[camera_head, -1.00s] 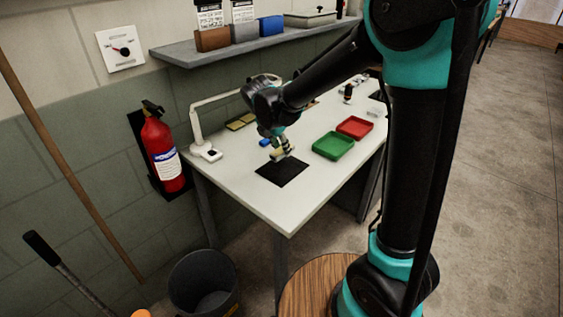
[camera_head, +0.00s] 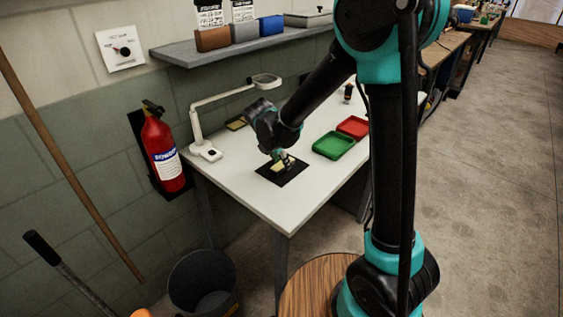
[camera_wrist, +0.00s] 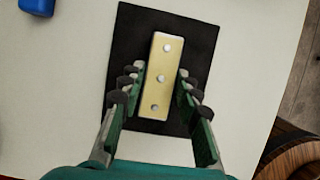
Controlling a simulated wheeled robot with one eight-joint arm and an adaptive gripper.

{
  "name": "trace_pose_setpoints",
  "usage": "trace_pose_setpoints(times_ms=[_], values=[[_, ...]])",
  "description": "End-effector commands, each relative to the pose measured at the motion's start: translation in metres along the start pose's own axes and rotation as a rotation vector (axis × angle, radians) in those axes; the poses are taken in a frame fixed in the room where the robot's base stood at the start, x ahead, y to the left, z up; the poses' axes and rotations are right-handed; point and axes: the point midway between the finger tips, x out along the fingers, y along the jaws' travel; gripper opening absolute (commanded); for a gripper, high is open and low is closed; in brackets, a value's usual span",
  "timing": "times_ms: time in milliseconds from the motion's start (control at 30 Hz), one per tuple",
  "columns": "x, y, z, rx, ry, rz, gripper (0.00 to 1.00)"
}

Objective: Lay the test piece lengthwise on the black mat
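The test piece (camera_wrist: 158,82), a flat yellowish bar with three round silvery studs in a row, appears to lie flat on the black mat (camera_wrist: 195,35). Its long side runs roughly along the mat's long side, and it is within the mat's edges. My gripper (camera_wrist: 161,70) is around it, one finger on each side, with a narrow gap showing on both sides. In the head view my gripper (camera_head: 283,157) is low over the mat (camera_head: 288,180) and hides part of the test piece (camera_head: 279,167).
A green tray (camera_head: 333,146) and a red tray (camera_head: 353,127) stand right of the mat. A white magnifier lamp (camera_head: 205,150) stands at the table's left edge. A blue object (camera_wrist: 37,6) lies beyond the mat. Bare table surrounds the mat.

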Motion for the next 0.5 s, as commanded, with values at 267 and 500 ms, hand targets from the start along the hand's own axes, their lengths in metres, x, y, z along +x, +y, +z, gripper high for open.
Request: trace_pose_setpoints(times_ms=[267,500], values=[[-0.0002,-0.0001,0.0001,0.0,0.0,0.0,0.51],[-0.0056,0.0001,0.0011,0.0,0.0,0.0,0.51]])
